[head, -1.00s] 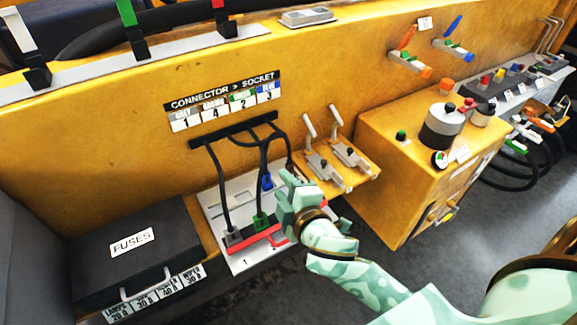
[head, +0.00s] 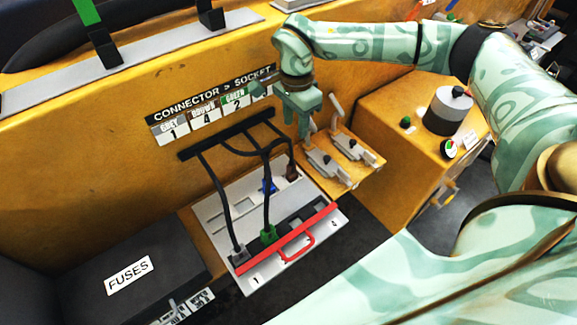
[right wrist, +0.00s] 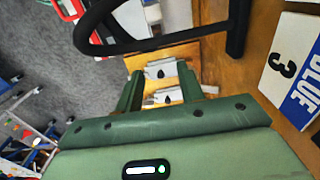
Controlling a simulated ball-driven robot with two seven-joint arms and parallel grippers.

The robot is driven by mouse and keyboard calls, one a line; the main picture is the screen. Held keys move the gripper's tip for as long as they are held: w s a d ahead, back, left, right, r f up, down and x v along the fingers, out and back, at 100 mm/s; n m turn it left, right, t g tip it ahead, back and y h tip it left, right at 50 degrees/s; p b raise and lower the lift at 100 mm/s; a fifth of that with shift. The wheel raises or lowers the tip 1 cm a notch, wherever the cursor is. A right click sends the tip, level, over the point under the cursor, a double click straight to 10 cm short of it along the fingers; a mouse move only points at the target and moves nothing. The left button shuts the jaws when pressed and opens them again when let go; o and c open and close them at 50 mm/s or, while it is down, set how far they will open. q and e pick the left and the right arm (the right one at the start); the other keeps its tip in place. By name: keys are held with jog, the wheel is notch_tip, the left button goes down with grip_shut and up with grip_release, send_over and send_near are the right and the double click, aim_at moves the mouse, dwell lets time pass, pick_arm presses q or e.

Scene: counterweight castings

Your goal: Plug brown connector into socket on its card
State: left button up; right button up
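The brown connector (head: 291,172) hangs on a black cable at the upper right of the white socket panel (head: 212,208). The brown card (head: 203,114) on the wall reads 4. The number 4 end of the panel (head: 334,222) is at the right of its red bar, with dark empty sockets (head: 316,207) beside it. My right gripper (head: 298,124) is up by the wall, above the brown connector and apart from it. In the right wrist view its two fingers (right wrist: 160,88) are spread with nothing held. My left gripper is out of view.
A grey connector (head: 238,257) and a green connector (head: 268,234) sit at the panel's left and middle; a blue one (head: 268,186) is behind. Two levers (head: 325,163) stand right of the cables. The fuse box (head: 125,270) is left, a yellow cabinet (head: 395,150) right.

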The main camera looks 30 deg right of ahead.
jog(key=b, duration=0.1)
send_over(291, 164)
jog(key=d, duration=0.1)
notch_tip(291, 164, down, 9)
jog(key=shift+f, duration=0.2)
jog(key=f, duration=0.4)
jog(key=a+f+b, duration=0.1)
jog(key=shift+f, duration=0.4)
grip_shut()
